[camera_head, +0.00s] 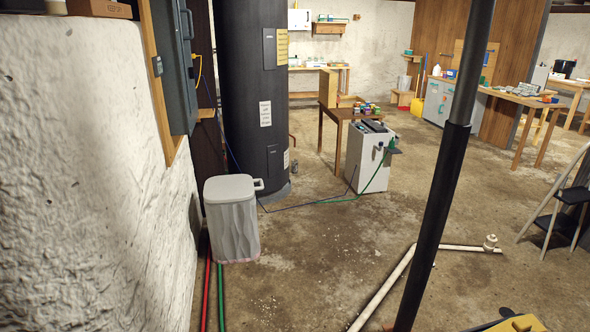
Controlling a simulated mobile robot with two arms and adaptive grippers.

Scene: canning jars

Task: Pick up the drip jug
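I cannot pick out the drip jug for certain. A pale grey, lidded, bin-like container (233,223) stands upright on the floor left of centre, beside the white wall. A small white loop handle (259,184) shows at its upper right; I cannot tell whether it belongs to this container or to a jug behind it. Neither of my grippers is in view.
A tall dark tank (252,100) stands behind the container. Red and green hoses (221,285) run along the wall. A dark post (448,160) and white pipe (385,284) are at right. A white machine (366,160) stands mid-room. The centre floor is mostly clear.

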